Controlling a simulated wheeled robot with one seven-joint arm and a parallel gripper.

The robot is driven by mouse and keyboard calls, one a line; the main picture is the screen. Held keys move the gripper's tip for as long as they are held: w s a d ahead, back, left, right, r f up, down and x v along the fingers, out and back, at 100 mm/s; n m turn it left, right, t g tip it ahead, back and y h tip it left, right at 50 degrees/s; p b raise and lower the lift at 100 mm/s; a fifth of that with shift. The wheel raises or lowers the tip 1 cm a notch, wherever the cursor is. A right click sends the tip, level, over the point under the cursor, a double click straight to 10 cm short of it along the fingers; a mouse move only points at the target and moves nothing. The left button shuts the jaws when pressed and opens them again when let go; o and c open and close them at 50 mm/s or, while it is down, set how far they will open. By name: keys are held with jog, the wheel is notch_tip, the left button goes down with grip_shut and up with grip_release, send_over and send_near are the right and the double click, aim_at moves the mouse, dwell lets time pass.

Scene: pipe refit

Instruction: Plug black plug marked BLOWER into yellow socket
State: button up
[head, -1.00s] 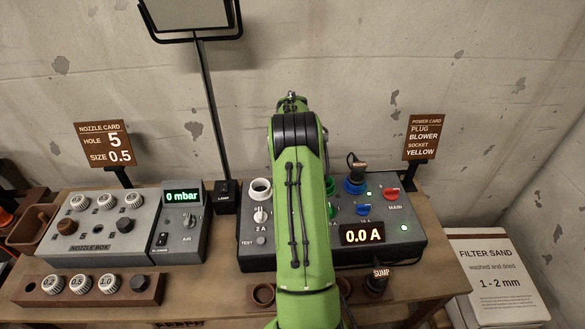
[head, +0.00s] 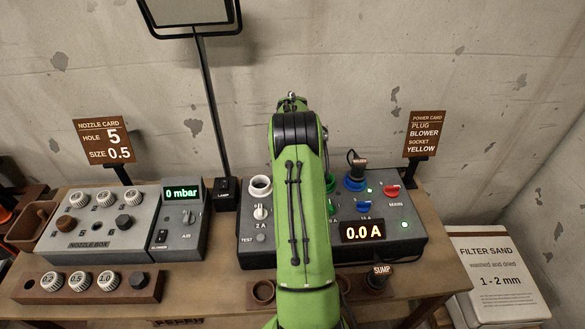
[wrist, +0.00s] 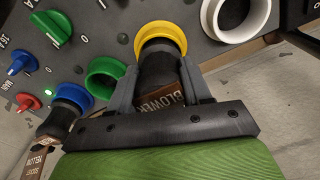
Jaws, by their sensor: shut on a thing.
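In the wrist view my gripper (wrist: 163,82) is shut on the black plug (wrist: 158,66), whose brown label reads BLOWER. The plug's front end is at the yellow socket (wrist: 161,28), inside or right against its ring; how deep it sits I cannot tell. In the head view my green arm hides the gripper, the plug and the yellow socket. The power card (head: 424,134) reads plug BLOWER, socket YELLOW.
Beside the yellow socket are an empty green socket (wrist: 105,76), a white socket (wrist: 243,18) and a blue socket (wrist: 74,97) with a plug in it. The SUMP plug (head: 379,277) stands at the table front. The display (head: 362,231) reads 0.0 A.

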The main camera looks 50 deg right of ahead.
jog(key=shift+f+b, duration=0.35)
jog(key=shift+f, duration=0.35)
dwell(0.4)
jog(key=o, duration=1.6)
jog(key=shift+o, duration=0.2)
jog(key=shift+r, duration=0.1)
jog(key=shift+r, duration=0.1)
jog(key=shift+r+p, duration=2.95)
jog(key=shift+r, duration=0.8)
jog(key=shift+f, duration=0.1)
